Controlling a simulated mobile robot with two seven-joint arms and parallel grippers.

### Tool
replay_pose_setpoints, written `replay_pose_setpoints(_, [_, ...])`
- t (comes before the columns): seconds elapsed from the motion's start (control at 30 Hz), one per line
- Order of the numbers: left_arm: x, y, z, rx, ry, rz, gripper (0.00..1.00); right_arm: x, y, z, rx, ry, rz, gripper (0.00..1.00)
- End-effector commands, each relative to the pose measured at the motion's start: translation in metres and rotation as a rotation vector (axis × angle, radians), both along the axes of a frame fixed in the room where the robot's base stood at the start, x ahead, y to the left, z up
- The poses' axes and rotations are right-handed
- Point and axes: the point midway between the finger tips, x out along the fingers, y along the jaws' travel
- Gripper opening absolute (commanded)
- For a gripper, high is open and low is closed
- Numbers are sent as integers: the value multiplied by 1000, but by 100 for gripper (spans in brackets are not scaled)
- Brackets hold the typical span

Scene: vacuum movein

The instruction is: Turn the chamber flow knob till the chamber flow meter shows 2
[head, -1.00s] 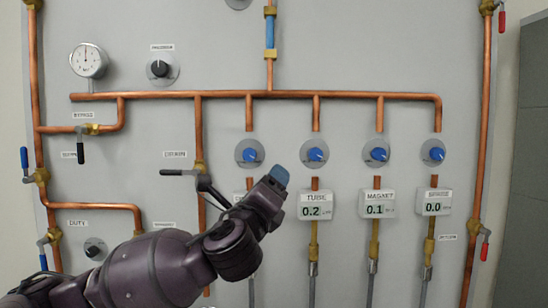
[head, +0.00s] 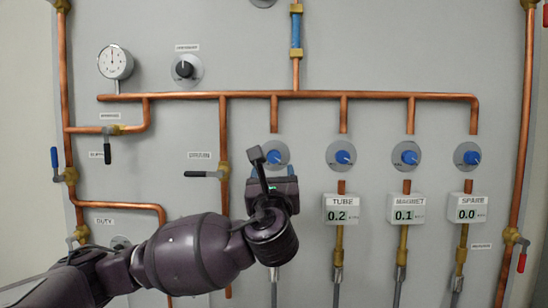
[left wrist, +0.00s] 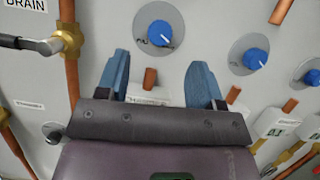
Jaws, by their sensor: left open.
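The leftmost blue knob of the row (head: 275,154) sits on a round grey plate, just above my left gripper. Its label and meter are hidden behind the arm, so I cannot read the chamber flow. My left gripper (head: 272,170) is open and points at the panel, a little below this knob. In the left wrist view the same knob (left wrist: 159,33) appears beyond the gap between the blue fingers (left wrist: 160,80), with a copper pipe stub (left wrist: 150,78) below it. The fingers hold nothing. My right gripper is not in view.
Further right are the tube (head: 342,210), magnet (head: 406,209) and spare (head: 466,208) meters, reading 0.2, 0.1 and 0.0, each under a blue knob. A drain valve handle (head: 203,174) sticks out left of the gripper. A copper manifold (head: 300,94) runs above.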

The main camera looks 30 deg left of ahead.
Motion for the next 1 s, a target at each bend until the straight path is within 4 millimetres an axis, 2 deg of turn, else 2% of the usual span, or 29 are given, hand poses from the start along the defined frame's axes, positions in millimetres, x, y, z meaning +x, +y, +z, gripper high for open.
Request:
replay_pose_setpoints(0.2, [29, 20, 16, 0, 1, 2, 61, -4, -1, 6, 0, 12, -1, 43])
replay_pose_setpoints(0.4, [46, 31, 24, -1, 1, 1, 61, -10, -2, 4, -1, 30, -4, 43])
replay_pose_setpoints(0.83, [53, 35, 26, -2, 0, -1, 61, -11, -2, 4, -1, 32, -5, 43])
replay_pose_setpoints(1.0, [52, 35, 26, -2, 0, -1, 37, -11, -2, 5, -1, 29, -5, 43])
